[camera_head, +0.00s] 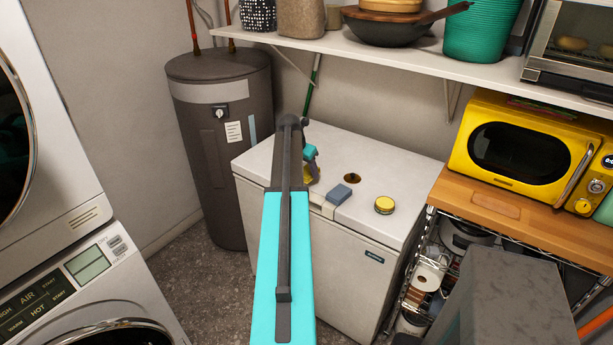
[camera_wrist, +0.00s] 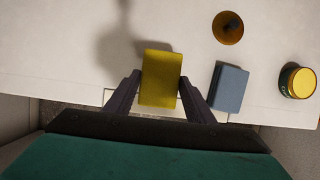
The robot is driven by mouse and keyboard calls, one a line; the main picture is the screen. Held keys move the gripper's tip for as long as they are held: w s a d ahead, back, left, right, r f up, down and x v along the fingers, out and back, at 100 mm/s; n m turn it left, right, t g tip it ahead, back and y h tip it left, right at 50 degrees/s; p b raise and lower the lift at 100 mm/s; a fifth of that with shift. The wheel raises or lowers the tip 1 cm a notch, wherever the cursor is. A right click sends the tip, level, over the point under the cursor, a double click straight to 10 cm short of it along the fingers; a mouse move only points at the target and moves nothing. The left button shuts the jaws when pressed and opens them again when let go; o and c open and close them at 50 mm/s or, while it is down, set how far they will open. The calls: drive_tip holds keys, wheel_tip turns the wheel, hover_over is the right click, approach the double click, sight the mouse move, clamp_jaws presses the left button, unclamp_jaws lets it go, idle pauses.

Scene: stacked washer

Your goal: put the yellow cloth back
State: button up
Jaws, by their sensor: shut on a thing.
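The yellow cloth (camera_wrist: 160,80) is a small folded rectangle between my gripper's two fingers (camera_wrist: 161,92) in the wrist view. My gripper is shut on it, with a finger against each long side. A shadow falls on the white top to the left of the cloth, which suggests it is a little above the surface. In the head view my gripper (camera_head: 312,172) is over the front left part of the white chest (camera_head: 270,160), and my arm hides much of it. Only a bit of yellow shows there.
A shelf (camera_head: 400,55) hangs above. A dark water heater (camera_head: 215,130) stands left; a yellow microwave (camera_head: 520,145) stands right.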

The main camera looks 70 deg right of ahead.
sight(305, 173)
idle(0.3)
drive_tip(key=shift+f+p, duration=0.85)
drive_tip(key=shift+f, duration=0.95)
drive_tip(key=shift+f, duration=0.1)
drive_tip(key=o, duration=0.9)
drive_tip(key=shift+o, duration=0.2)
drive_tip(key=b+v, duration=0.3)
drive_tip(key=v, duration=0.9)
